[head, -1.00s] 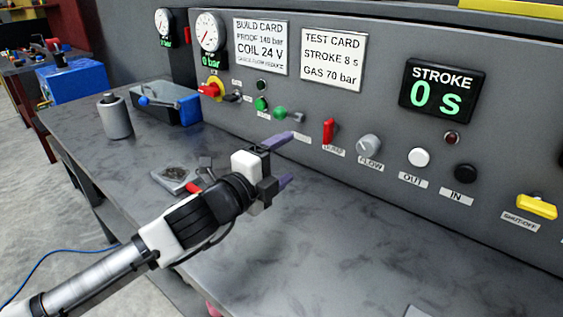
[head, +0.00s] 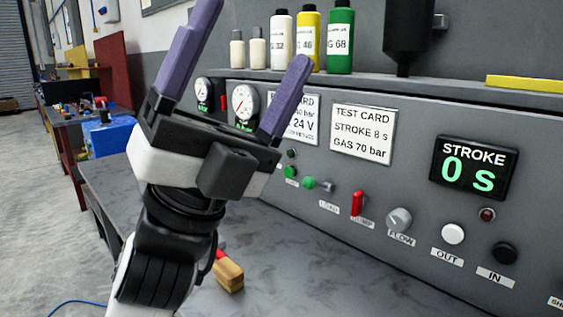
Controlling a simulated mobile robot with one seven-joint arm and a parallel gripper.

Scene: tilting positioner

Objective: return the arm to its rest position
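My gripper (head: 248,58) is raised close in front of the camera, pointing up, at the left middle of the head view. Its two purple fingers stand wide apart with nothing between them. My arm comes up from the bottom left. The gripper covers the left part of the panel and part of the build card behind it.
The grey control panel (head: 330,182) has a stroke display (head: 474,168) reading 0 s, a red lever (head: 357,203), a knob (head: 399,219) and buttons. Several bottles, including a green one (head: 340,40), stand on the shelf above. A wooden-handled tool (head: 229,277) lies on the grey bench (head: 300,285).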

